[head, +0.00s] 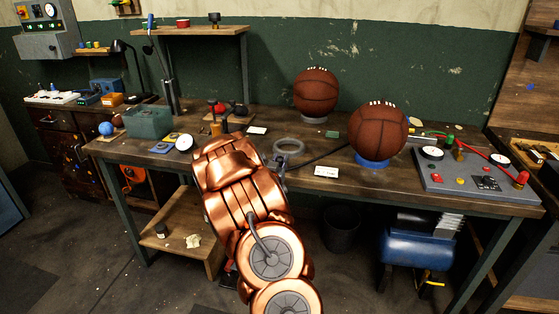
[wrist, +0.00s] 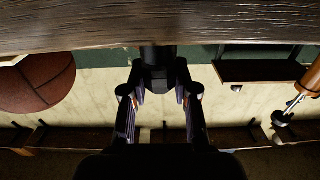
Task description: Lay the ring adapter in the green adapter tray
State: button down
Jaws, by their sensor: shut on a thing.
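My gripper (wrist: 158,92) is shut on a small black cylindrical piece (wrist: 157,72), which appears to be the ring adapter. The piece sits between the fingertips, close to the wooden bench edge in the wrist view. In the head view my gripper (head: 279,167) is partly hidden by my copper arm, over the middle of the bench, and the held piece is not clear there. A green box-like container (head: 148,121), the likely green adapter tray, stands on the bench to the left of my gripper. Its inside cannot be made out.
A grey ring (head: 289,146) lies on the bench (head: 325,185) just beyond my gripper. Two leather balls (head: 316,92) (head: 378,130) rest on round stands to the right. A gauge panel (head: 475,172) occupies the right end.

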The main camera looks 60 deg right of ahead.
jog(key=shift+f, duration=0.15)
jog(key=c, duration=0.9)
grip_release()
